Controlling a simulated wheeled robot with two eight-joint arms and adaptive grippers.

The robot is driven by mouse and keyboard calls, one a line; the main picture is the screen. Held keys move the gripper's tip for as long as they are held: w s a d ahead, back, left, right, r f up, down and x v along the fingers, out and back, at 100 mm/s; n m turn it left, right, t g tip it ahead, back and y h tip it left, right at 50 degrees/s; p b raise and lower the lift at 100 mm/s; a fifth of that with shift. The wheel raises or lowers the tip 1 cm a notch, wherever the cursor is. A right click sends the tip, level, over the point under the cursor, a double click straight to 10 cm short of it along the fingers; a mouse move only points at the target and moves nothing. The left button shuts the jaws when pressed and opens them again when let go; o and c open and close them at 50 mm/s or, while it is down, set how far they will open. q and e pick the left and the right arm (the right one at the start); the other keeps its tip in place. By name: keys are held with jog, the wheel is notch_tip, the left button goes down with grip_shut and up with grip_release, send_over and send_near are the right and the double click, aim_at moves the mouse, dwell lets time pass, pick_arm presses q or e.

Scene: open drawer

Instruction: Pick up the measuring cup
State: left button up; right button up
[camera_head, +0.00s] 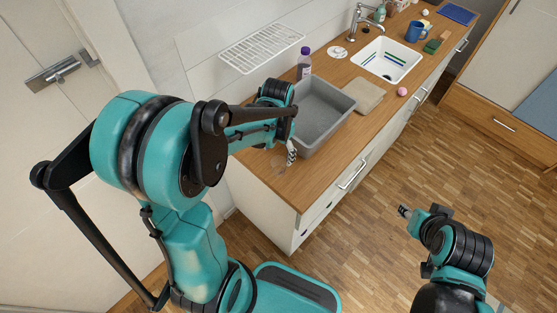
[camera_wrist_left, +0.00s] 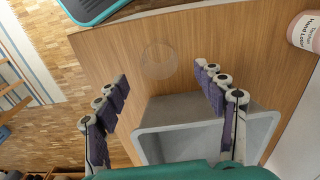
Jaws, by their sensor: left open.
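The measuring cup (camera_wrist_left: 158,61) looks like a clear, round, see-through vessel on the wooden counter in the left wrist view. It shows faintly in the head view (camera_head: 279,160), near the counter's front end. My left gripper (camera_wrist_left: 161,79) is open and empty, with its two purple-padded fingers spread apart. The cup lies just beyond the fingertips, between their lines, and does not appear to touch them. In the head view the left gripper (camera_head: 291,151) is partly hidden by its own arm. My right gripper (camera_head: 404,211) is over the floor, away from the counter; its jaw state is unclear.
A grey bin (camera_head: 309,137) stands beside the left gripper; it also shows under the fingers in the wrist view (camera_wrist_left: 143,142). A bottle (camera_head: 303,66) stands behind it. A cutting board (camera_head: 362,96), pink ball (camera_head: 402,91) and sink (camera_head: 388,48) lie farther along the counter.

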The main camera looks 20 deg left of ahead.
aim_at(279, 165)
pick_arm(q)
notch_tip(279, 165, down, 8)
jog(key=b, duration=0.3)
jog(key=shift+w+f, duration=0.1)
jog(key=c, duration=0.9)
